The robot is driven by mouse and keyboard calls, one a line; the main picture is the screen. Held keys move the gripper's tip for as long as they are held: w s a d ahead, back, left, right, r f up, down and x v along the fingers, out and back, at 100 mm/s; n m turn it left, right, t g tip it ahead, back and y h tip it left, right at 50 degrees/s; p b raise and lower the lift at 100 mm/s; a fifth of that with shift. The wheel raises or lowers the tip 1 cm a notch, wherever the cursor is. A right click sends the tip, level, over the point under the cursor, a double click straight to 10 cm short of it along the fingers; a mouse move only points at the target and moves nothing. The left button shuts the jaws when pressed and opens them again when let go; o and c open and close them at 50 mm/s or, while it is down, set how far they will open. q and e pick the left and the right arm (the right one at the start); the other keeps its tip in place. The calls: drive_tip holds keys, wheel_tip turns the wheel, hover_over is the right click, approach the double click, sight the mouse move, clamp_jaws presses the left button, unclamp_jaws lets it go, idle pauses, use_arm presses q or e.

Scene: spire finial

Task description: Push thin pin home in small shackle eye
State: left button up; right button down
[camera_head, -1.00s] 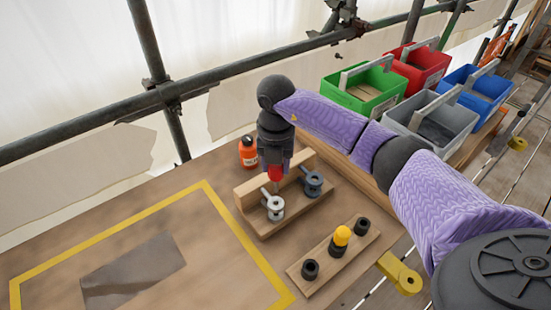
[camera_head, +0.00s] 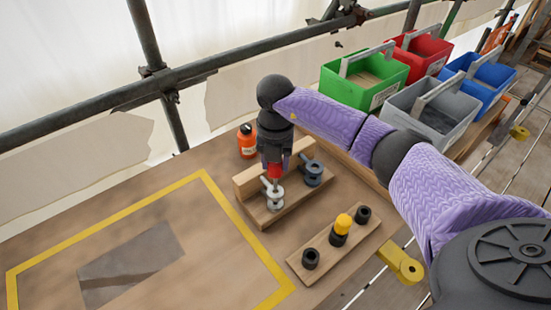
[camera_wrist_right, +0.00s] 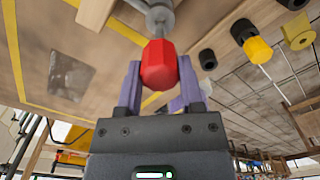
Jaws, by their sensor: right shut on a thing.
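The small shackle (camera_head: 273,198) is pale grey metal and sits on the wooden fixture block in the head view. Its eye also shows at the top of the wrist view (camera_wrist_right: 158,14). My right gripper (camera_head: 274,164) is above it, pointing down, with its fingers shut on the red head of the thin pin (camera_wrist_right: 159,65). The red head also shows just above the shackle in the head view (camera_head: 275,171). The pin's shank lines up with the eye, but how deep it sits is hidden. My left gripper is out of view.
A darker, larger shackle (camera_head: 313,173) stands right of the small one. A wooden rack (camera_head: 325,252) in front holds black sockets and a yellow-headed pin (camera_head: 343,222). An orange bottle (camera_head: 247,143) stands behind. The yellow-taped area (camera_head: 235,232) at left is mostly clear.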

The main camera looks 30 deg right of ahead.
sight(275, 188)
drive_tip(key=shift+p, duration=0.3)
idle(0.8)
drive_tip(key=shift+f+b, duration=2.25)
drive_tip(key=shift+f, duration=1.2)
drive_tip(key=shift+c, duration=0.7)
unclamp_jaws()
wheel_tip(275, 188, up, 9)
drive_tip(key=p, duration=0.2)
drive_tip(key=shift+r+p, duration=0.1)
drive_tip(key=shift+p, duration=0.2)
drive_tip(key=shift+r, duration=0.4)
